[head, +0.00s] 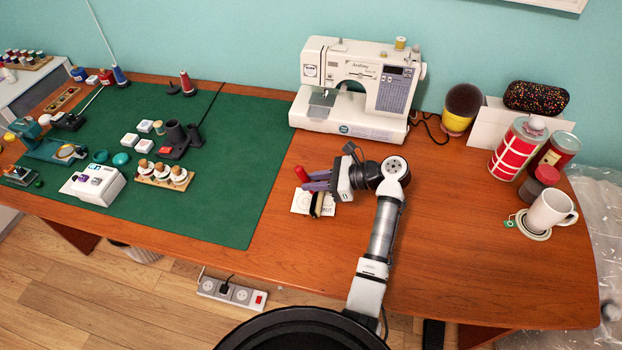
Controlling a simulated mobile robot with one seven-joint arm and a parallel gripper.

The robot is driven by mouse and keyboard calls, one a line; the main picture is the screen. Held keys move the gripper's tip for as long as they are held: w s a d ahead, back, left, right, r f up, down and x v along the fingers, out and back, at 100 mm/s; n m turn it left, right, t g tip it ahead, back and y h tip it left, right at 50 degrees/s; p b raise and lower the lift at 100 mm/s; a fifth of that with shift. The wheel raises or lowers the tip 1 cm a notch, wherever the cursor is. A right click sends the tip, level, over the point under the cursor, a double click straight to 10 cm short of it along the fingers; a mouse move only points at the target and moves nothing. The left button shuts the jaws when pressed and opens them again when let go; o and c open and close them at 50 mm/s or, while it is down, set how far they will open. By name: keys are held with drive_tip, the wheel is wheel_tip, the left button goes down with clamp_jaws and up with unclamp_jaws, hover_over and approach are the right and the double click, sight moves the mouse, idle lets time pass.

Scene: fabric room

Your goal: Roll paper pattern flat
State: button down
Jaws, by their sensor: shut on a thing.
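A small white paper pattern (299,204) with dark print lies on the bare wood of the table, in front of the sewing machine. My gripper (309,181) reaches over it from the right. Its purple-grey fingers are shut on a roller with a red handle (301,173). The roller's dark lower part (316,205) stands over the paper, tilted. I cannot tell whether it touches the sheet. The roller and the fingers hide the middle of the paper, so its flatness is hard to judge.
A white sewing machine (350,118) stands behind. A green mat (225,205) with spools and small tools covers the left. A white mug (551,211), red tins (516,150) and a pincushion-like pot (460,107) stand at right. The table (460,260) is clear at front right.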

drive_tip(key=shift+s+d, duration=0.15)
drive_tip(key=shift+d, duration=0.4)
drive_tip(key=shift+d+p, duration=0.15)
drive_tip(key=shift+p, duration=0.2)
drive_tip(key=shift+s+d+p, duration=0.2)
drive_tip(key=shift+d+p, duration=0.2)
drive_tip(key=shift+d, duration=0.35)
drive_tip(key=shift+s+d, duration=0.25)
drive_tip(key=shift+d, duration=0.6)
drive_tip(key=shift+w+a+f, duration=0.1)
drive_tip(key=shift+w+a, duration=0.1)
drive_tip(key=shift+a, duration=0.7)
drive_tip(key=shift+a, duration=0.1)
